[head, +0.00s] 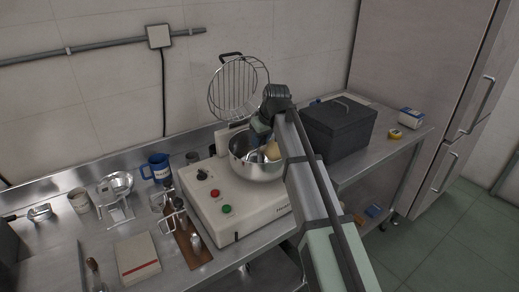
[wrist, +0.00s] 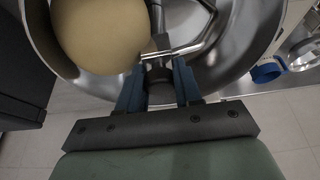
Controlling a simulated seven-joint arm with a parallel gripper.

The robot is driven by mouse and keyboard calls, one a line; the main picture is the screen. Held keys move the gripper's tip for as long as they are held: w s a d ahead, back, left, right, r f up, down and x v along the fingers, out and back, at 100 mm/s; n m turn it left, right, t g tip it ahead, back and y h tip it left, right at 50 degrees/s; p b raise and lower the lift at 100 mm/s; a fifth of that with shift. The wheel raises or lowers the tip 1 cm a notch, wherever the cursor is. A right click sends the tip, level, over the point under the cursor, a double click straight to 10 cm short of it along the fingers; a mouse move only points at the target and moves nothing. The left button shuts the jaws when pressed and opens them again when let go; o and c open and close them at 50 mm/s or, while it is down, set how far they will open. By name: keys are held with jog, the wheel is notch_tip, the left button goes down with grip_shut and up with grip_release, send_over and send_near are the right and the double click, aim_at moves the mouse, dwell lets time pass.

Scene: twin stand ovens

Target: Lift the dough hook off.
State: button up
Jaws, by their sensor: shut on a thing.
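The steel mixing bowl (head: 240,166) stands on the white mixer (head: 225,200). A rounded tan mass of dough (head: 272,150) shows in it and looms large in the wrist view (wrist: 100,35). My gripper (wrist: 158,74) reaches down into the bowl, its blue fingers close together around a dark and bright metal piece. This appears to be part of the dough hook (wrist: 205,38), whose curved steel rod runs up and right beside the dough. In the head view my gripper (head: 254,148) is partly hidden by the bowl and my arm. I cannot tell whether the hook is still attached.
The round wire guard (head: 238,90) stands raised behind the bowl. A dark grey box (head: 338,128) is close on the right. A blue mug (head: 158,166), a steel strainer (head: 116,184) and a notebook (head: 138,257) lie left on the steel counter. The air above the bowl's left side is clear.

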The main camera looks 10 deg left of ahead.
jog(key=shift+f, duration=0.1)
grip_shut()
notch_tip(320, 180, up, 15)
dwell(1.3)
